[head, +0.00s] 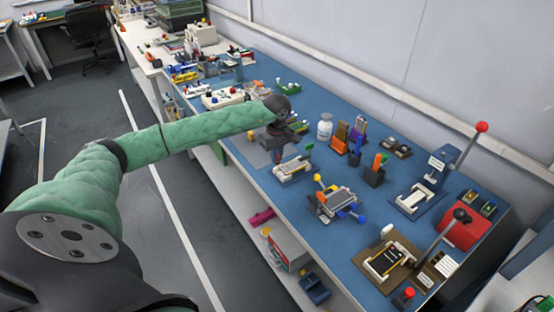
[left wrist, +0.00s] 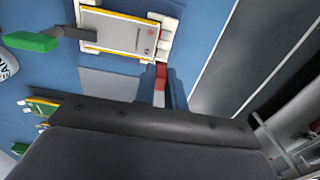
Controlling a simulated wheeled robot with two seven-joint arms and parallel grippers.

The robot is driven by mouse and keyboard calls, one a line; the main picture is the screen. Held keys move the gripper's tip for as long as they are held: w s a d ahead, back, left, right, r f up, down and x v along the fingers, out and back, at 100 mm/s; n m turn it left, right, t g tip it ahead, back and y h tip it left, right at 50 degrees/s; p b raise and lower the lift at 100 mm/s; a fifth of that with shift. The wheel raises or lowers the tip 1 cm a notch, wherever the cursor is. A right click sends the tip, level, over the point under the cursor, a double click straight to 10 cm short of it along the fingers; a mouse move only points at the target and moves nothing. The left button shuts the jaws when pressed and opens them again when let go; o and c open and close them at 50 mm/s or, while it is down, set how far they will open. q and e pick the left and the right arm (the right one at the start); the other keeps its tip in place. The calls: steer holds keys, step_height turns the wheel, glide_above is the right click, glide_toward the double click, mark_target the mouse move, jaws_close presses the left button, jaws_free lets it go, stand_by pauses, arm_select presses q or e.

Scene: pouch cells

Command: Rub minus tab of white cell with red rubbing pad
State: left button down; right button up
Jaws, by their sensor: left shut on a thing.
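My left gripper (head: 291,150) is low over the bench, beside the far end of a white holder (head: 292,171). In the left wrist view, a white cell (left wrist: 115,32) with yellow edges lies flat in the holder (left wrist: 165,38), printed marks near its right end. The left gripper is shut on a narrow block; a red part, apparently the red rubbing pad (left wrist: 160,77), shows between blue-grey sides just below the holder's corner. Whether it touches a tab I cannot tell. The dark gripper body hides much of the held thing. My right gripper is not in view.
A green-ended arm (left wrist: 32,42) stands by the cell. A white bottle (head: 325,126), upright coloured pads (head: 375,168) and a second fixture (head: 338,203) stand nearby. A red-knobbed press (head: 440,170) stands at right. The blue bench's front edge is close to the holder.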

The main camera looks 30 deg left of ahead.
arm_select(q)
steer(key=shift+r+p, duration=0.3)
steer(key=shift+r, duration=1.85)
